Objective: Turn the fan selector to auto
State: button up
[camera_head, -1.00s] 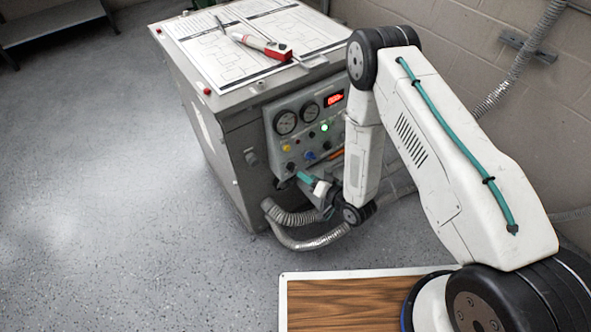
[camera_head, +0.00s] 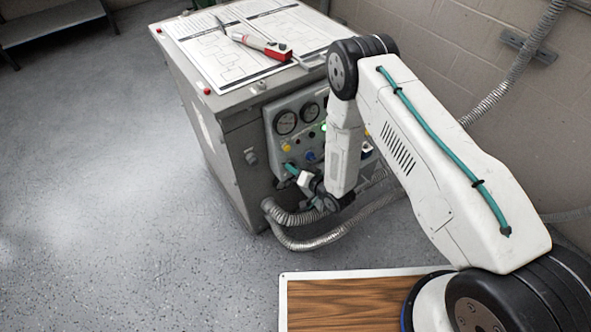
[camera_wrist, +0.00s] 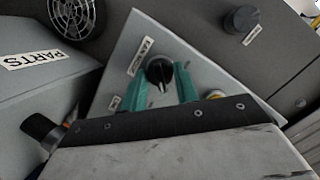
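The fan selector appears to be the black knob with a pale pointer mark (camera_wrist: 160,70) in the wrist view, near a corner of the grey control panel (camera_wrist: 205,72). The teal fingers of my gripper (camera_wrist: 161,84) stand on either side of the knob, apart from each other. I cannot tell whether they touch it. In the head view my gripper (camera_head: 291,169) is at the panel's lower left, and its fingertips hide the knob there.
The cabinet (camera_head: 225,150) has gauges (camera_head: 285,122) and a yellow button (camera_head: 286,147) above my gripper. Another black knob (camera_wrist: 241,19) is on the cabinet face. Grey hoses (camera_head: 305,243) run below. A red-and-white tool (camera_head: 262,46) lies on top. The floor at left is clear.

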jog(key=c, duration=0.3)
jog(key=shift+a+r+n+t+h, duration=0.15)
jog(key=shift+n+h, duration=0.3)
jog(key=shift+n, duration=1.45)
jog(key=shift+d+f+n+t+h, duration=0.15)
jog(key=shift+n+h, duration=0.3)
jog(key=shift+n, duration=1.45)
jog(key=shift+a+r, duration=0.1)
jog(key=o, duration=1)
